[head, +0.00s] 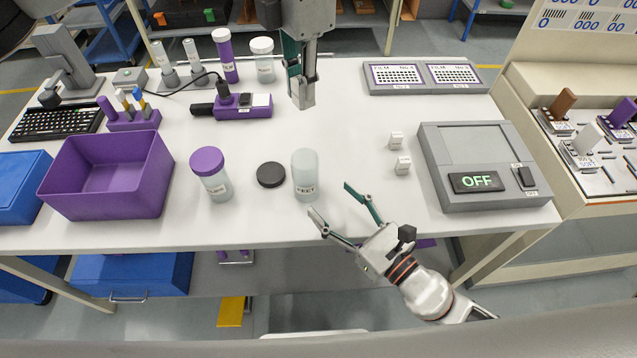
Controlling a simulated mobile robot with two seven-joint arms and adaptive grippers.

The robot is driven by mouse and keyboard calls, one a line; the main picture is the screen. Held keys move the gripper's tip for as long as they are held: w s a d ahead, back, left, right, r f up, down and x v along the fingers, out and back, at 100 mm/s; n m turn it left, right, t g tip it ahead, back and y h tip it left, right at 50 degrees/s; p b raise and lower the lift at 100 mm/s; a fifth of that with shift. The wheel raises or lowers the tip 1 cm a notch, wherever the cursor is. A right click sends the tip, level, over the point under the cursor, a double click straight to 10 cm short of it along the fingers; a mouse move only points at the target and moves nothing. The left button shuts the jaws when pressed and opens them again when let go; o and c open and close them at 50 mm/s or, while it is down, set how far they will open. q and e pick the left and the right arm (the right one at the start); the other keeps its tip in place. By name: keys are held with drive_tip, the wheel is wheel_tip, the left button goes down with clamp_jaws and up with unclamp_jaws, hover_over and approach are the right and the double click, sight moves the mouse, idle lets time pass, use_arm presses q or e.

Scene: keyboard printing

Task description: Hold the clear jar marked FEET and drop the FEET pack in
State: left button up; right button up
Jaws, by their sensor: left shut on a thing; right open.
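The clear jar marked FEET (305,178) stands upright and open near the table's front edge, with a black lid (270,175) lying to its left. My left gripper (300,88) hangs above the table behind the jar. It is shut on a small grey-white pack (304,95), whose label I cannot read. My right gripper (331,200) is open, just to the right of the jar. Its fingertips are spread near the jar's lower right side, and it does not hold the jar.
Two small white packs (403,166) lie on the table (355,120) to the right. A grey box reading OFF (477,182) is further right. A purple-lidded jar (211,173) and a purple bin (108,175) stand left. A purple device (243,106) lies behind.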

sight(298, 166)
drive_tip(key=x, duration=1)
drive_tip(key=shift+w+a, duration=0.15)
drive_tip(key=c, duration=1.2)
